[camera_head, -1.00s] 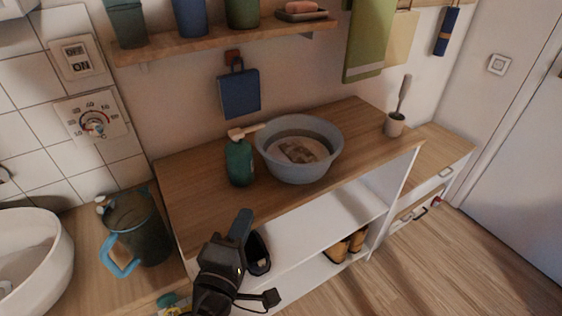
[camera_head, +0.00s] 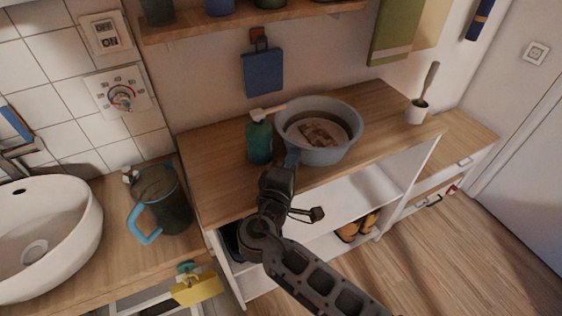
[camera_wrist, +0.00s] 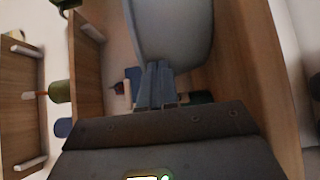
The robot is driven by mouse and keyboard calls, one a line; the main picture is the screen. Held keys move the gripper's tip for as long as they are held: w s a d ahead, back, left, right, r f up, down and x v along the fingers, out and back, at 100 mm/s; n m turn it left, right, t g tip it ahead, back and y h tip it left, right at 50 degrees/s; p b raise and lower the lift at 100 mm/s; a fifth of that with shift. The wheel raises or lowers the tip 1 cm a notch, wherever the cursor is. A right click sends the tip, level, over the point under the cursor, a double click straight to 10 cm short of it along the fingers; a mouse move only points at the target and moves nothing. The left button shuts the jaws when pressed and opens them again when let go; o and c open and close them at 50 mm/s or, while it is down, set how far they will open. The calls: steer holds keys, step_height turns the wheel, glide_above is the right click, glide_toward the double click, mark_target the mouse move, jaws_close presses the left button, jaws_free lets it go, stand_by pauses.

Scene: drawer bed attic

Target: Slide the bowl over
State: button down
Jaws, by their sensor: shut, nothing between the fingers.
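The grey-blue bowl (camera_head: 318,130) stands upright on the wooden top of the white cabinet, with something brownish lying inside it. My gripper (camera_head: 292,158) is shut and empty, its blue fingertips at the bowl's front left side. In the wrist view the bowl (camera_wrist: 172,30) fills the upper middle, and the shut fingers (camera_wrist: 155,82) point at its wall. They look very close to it; I cannot tell whether they touch.
A green pump bottle (camera_head: 260,141) stands just left of the bowl. A brush in a white holder (camera_head: 416,110) stands at the right end of the wooden top (camera_head: 215,180). A pitcher (camera_head: 163,200) and a white basin (camera_head: 40,235) are at left. Bare wood lies right of the bowl.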

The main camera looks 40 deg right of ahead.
mark_target(333, 152)
steer(key=shift+s+d, duration=0.1)
steer(key=shift+d, duration=0.15)
steer(key=s+d, duration=0.1)
steer(key=d, duration=0.2)
steer(key=s+d, duration=0.1)
steer(key=d, duration=0.3)
steer(key=s+d+b, duration=0.1)
steer(key=d, duration=0.3)
steer(key=shift+s+d+f, duration=0.1)
steer(key=shift+s, duration=0.05)
steer(key=shift+w+a, duration=0.2)
stand_by(0.6)
